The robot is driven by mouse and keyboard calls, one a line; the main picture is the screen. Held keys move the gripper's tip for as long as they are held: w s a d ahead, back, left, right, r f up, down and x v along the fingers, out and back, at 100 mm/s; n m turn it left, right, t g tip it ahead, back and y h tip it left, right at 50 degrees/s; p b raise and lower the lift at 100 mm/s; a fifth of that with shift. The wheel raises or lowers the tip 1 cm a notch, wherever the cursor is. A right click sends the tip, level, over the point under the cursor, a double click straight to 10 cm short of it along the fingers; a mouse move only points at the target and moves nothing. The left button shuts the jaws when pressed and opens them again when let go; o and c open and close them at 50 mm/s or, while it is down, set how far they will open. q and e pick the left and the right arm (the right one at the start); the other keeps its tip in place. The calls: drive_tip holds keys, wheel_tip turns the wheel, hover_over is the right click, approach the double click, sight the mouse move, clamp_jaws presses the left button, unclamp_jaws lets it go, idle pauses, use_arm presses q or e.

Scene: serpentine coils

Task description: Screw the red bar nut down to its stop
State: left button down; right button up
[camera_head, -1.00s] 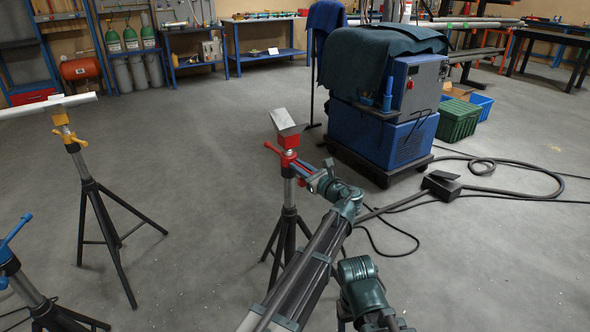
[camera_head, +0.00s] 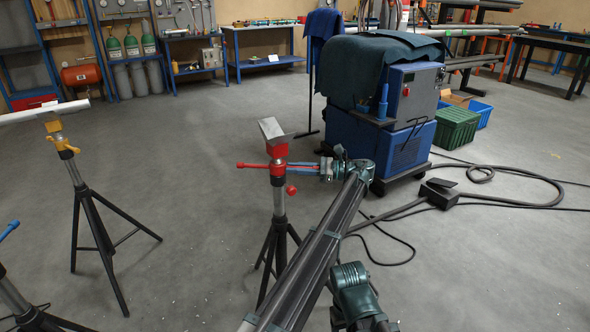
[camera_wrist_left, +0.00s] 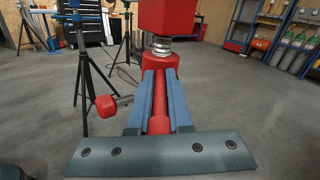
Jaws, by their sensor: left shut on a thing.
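The red bar nut (camera_head: 277,168) sits on the post of the middle tripod stand, just under the red head block (camera_head: 277,150) with its tilted V-shaped plate. One arm of the bar sticks out to the left. My left gripper (camera_head: 294,168) comes from the right and is shut on the other arm. In the left wrist view the red bar nut (camera_wrist_left: 160,64) shows its bar between the blue fingers of my left gripper (camera_wrist_left: 161,78). A short stretch of bare silver thread (camera_wrist_left: 161,46) shows between nut and block. My right gripper is not in view.
A red knob (camera_head: 291,190) sticks out of the post below the bar. A yellow-topped stand (camera_head: 85,200) carries a pipe at left; a blue-handled stand (camera_head: 25,300) is partly cut off. The welding machine (camera_head: 385,130) stands behind my gripper. Cables (camera_head: 400,225) lie on the floor at right.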

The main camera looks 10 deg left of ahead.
use_arm(q)
drive_tip(key=shift+w+a+n+g, duration=0.1)
drive_tip(key=shift+w+n+g, duration=0.2)
drive_tip(key=shift+n+g, duration=0.4)
drive_tip(key=c, duration=0.8)
unclamp_jaws()
drive_tip(key=shift+c, duration=0.2)
drive_tip(key=shift+s+m, duration=0.1)
drive_tip(key=shift+m, duration=0.2)
